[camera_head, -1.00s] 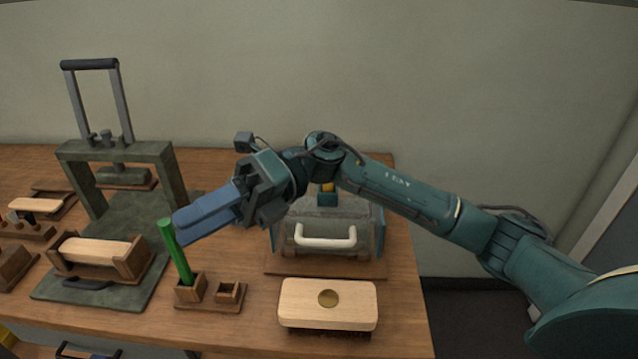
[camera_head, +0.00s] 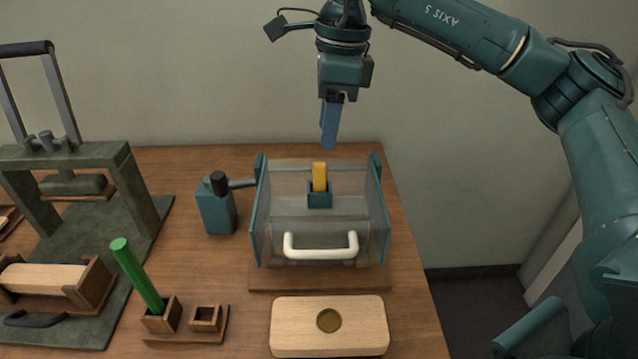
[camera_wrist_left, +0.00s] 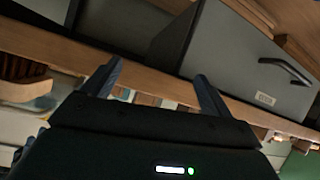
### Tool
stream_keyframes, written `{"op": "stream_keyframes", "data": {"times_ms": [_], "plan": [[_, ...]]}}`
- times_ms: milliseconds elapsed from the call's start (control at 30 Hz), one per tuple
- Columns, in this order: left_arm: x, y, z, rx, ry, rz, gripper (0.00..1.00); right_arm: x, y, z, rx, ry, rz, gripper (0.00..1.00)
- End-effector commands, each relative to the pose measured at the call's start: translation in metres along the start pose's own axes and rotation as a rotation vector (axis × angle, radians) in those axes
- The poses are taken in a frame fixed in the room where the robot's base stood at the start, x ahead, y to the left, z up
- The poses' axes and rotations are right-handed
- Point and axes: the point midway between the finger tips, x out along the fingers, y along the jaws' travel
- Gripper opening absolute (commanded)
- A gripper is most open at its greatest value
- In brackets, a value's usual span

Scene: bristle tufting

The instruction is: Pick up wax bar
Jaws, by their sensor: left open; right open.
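The wax bar is most likely the yellow-orange bar (camera_head: 319,176). It stands upright in a small teal holder (camera_head: 319,200) inside a clear box (camera_head: 280,215) with a white handle. My right gripper (camera_head: 329,138) points down above the back of the box, just above the yellow bar in the picture and apart from it. Its blue fingers are seen edge-on and it holds nothing visible. My left gripper (camera_wrist_left: 160,85) shows only in the left wrist view, with its two fingers spread and nothing between them; it faces a drawer front.
A green stick (camera_head: 136,275) leans in a wooden holder at the left front. A press (camera_head: 60,160) stands at the left. A teal bottle-like tool (camera_head: 217,205) is beside the box. A wooden brush block (camera_head: 330,326) lies in front. A drawer (camera_wrist_left: 245,60) shows in the left wrist view.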

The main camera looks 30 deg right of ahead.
Motion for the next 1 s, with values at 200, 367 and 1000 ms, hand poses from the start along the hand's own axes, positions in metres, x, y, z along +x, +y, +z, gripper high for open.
{"op": "stream_keyframes", "data": {"times_ms": [200, 367, 1000], "plan": [[0.000, 0.000, 0.000, -0.001, 0.001, 0.000, 0.85, 0.028, 0.000, 0.000, 0.001, -0.001, 0.002, 0.41], [-0.001, 0.000, -0.001, 0.001, 0.000, -0.001, 0.85, 0.039, 0.000, 0.001, 0.000, 0.000, 0.003, 0.41], [-0.002, 0.000, -0.003, 0.008, -0.003, -0.004, 0.85, 0.083, -0.002, 0.003, 0.001, -0.003, 0.001, 0.35]]}}
